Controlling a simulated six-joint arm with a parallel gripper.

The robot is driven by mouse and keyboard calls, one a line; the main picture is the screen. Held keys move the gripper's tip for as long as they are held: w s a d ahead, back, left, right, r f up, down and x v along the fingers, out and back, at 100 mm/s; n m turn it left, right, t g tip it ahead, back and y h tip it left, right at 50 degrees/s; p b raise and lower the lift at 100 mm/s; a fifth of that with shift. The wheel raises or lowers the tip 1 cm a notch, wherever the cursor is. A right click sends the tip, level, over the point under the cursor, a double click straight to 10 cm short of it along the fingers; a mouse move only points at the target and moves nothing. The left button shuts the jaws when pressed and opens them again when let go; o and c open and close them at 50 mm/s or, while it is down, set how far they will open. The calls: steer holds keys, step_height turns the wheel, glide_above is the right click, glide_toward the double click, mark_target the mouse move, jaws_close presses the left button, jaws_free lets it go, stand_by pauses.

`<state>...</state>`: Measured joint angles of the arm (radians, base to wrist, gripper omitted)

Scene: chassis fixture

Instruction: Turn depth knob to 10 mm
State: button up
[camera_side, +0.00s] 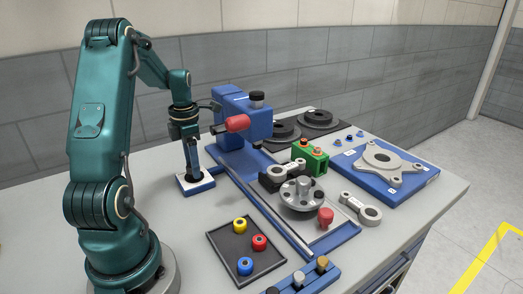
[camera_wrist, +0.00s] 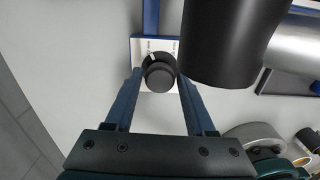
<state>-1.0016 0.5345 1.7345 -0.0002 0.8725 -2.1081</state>
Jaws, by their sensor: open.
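The depth knob (camera_wrist: 158,74) is a round black knob on a white plate (camera_wrist: 139,52) with small dark markings I cannot read. A short pale line shows at its upper left edge. My gripper (camera_wrist: 159,85) is open, with one blue finger on each side of the knob; I cannot tell whether either finger touches it. In the side view my gripper (camera_side: 193,168) points straight down over the white plate (camera_side: 184,182), left of the blue machine. The knob there is mostly hidden by the fingers.
The blue machine column (camera_side: 232,107) with a red handle (camera_side: 237,123) stands close to my wrist. In the wrist view a large black cylinder (camera_wrist: 225,45) is just right of the fingers. A dark tray (camera_side: 219,246) with coloured rings lies in front.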

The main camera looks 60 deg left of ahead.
steer(key=m, duration=1.5)
steer(key=shift+m, duration=0.3)
steer(key=m, duration=0.4)
steer(key=shift+m, duration=0.3)
jaws_close()
steer(key=shift+n, duration=1.8)
steer(key=n, duration=0.3)
